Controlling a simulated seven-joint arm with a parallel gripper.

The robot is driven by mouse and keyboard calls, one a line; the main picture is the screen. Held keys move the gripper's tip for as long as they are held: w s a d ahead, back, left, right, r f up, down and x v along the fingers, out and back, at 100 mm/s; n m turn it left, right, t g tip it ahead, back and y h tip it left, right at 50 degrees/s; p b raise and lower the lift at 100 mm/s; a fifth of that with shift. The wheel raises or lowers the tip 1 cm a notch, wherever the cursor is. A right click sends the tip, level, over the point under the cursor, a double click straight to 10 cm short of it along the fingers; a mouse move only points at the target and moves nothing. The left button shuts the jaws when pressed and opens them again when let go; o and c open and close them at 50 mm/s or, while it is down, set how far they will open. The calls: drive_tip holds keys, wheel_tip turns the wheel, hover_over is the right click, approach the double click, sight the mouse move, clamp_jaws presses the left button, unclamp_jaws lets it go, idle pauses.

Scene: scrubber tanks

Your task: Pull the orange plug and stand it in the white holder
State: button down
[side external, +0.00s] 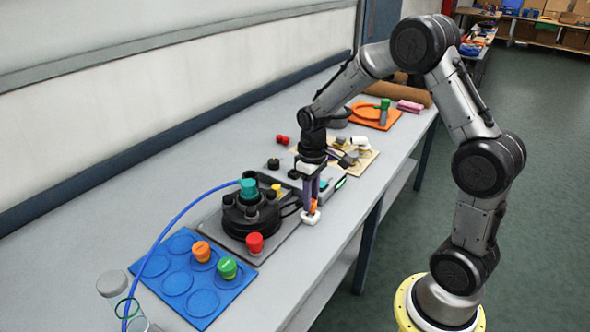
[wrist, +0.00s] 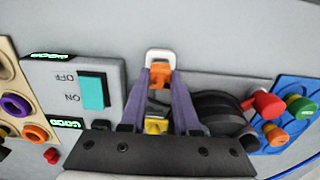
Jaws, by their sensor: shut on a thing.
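The orange plug (side external: 314,204) is between the fingertips of my gripper (side external: 313,196), which is shut on it. In the wrist view the orange plug (wrist: 159,76) shows between the purple fingers of my gripper (wrist: 159,80). The white holder (side external: 311,218) stands near the front edge of the bench, directly under the plug in the side view. In the wrist view the white holder (wrist: 158,56) shows just beyond the plug. I cannot tell whether the plug's lower end is inside the holder; the fingers and plug hide its opening.
A black round tank unit with a teal cap (side external: 248,187) stands left of my gripper. A blue tray (side external: 177,294) holds orange and green knobs. A red knob (side external: 255,243) is beside it. A switch box (wrist: 75,92) and a yellow piece (wrist: 156,126) are close to my fingers.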

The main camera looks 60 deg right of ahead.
drive_tip(key=shift+f, duration=0.15)
drive_tip(key=shift+f, duration=0.9)
drive_tip(key=shift+c, duration=0.4)
unclamp_jaws()
idle(0.3)
drive_tip(key=shift+r, duration=4.3)
